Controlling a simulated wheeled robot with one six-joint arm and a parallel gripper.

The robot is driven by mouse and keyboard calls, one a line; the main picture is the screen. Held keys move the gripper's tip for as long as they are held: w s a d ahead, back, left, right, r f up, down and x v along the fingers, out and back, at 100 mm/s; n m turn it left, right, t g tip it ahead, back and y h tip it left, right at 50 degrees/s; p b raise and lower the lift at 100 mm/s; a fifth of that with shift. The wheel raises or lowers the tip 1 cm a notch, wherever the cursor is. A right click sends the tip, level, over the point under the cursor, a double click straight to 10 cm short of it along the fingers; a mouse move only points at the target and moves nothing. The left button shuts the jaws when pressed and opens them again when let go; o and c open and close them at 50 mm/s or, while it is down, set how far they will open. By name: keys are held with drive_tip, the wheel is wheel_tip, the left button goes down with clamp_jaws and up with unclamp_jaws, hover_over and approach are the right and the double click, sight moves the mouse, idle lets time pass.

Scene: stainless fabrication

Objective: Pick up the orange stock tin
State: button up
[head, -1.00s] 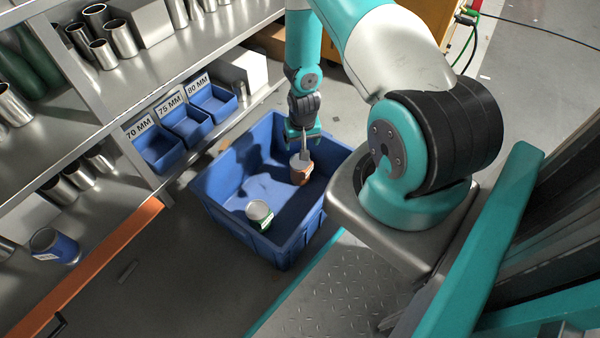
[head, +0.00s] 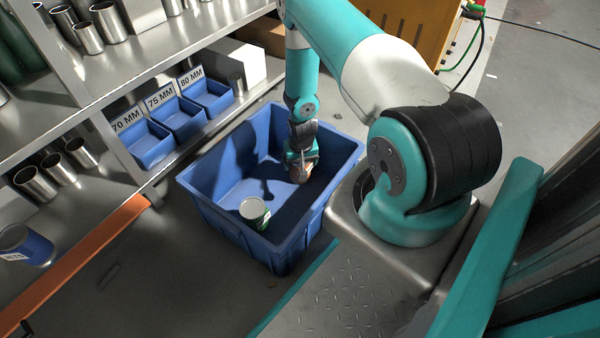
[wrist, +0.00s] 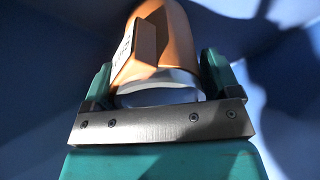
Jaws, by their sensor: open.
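The orange stock tin (head: 299,177) stands inside the blue crate (head: 215,209), in its far right part, partly covered by my gripper (head: 301,161) in the head view. In the wrist view, the orange tin (wrist: 165,38) has a raised block with a white label on its side and a pale end. It lies between the two fingers of my gripper (wrist: 157,78). The fingers are open, one at each side of the tin, with a small gap visible at the right.
A metal shelf (head: 95,80) with steel tubes and small blue bins (head: 178,118) is left of the crate. The crate walls surround my gripper closely.

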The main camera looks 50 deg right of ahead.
drive_tip(key=shift+f, duration=0.45)
drive_tip(key=shift+r, duration=0.1)
drive_tip(key=c, duration=1)
drive_tip(key=shift+r, duration=0.1)
wheel_tip(320, 180, up, 20)
drive_tip(key=p, duration=1.1)
